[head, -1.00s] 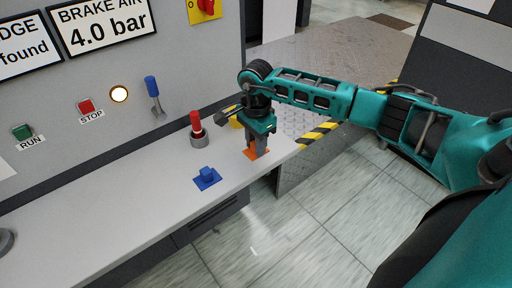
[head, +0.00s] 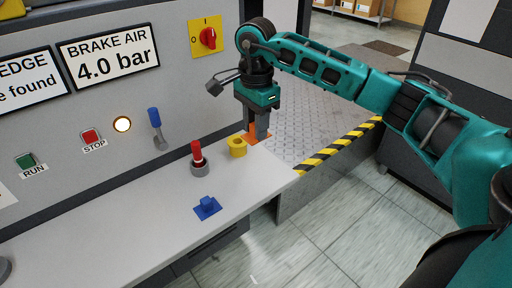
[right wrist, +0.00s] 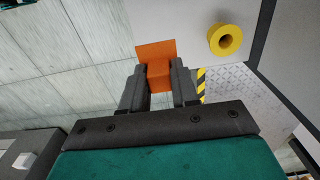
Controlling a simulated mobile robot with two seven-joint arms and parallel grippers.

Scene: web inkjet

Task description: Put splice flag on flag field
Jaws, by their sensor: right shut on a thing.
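The orange flag (head: 259,134), a flat plate with a block grip, is between the fingers of my right gripper (head: 258,118). I take it as the splice flag. It looks raised off the desk at its right end. In the right wrist view both fingers (right wrist: 159,90) clasp the block, and the orange plate (right wrist: 155,50) sticks out beyond them. A similar blue flag (head: 207,208) lies on the desk. I cannot make out which surface is the flag field. My left gripper is not in view.
A yellow ring (head: 237,147) and a red-handled tool in a grey base (head: 199,160) stand on the desk (head: 130,222) near the flag. The panel behind has a blue lever (head: 154,118) and a red rotary switch (head: 208,39).

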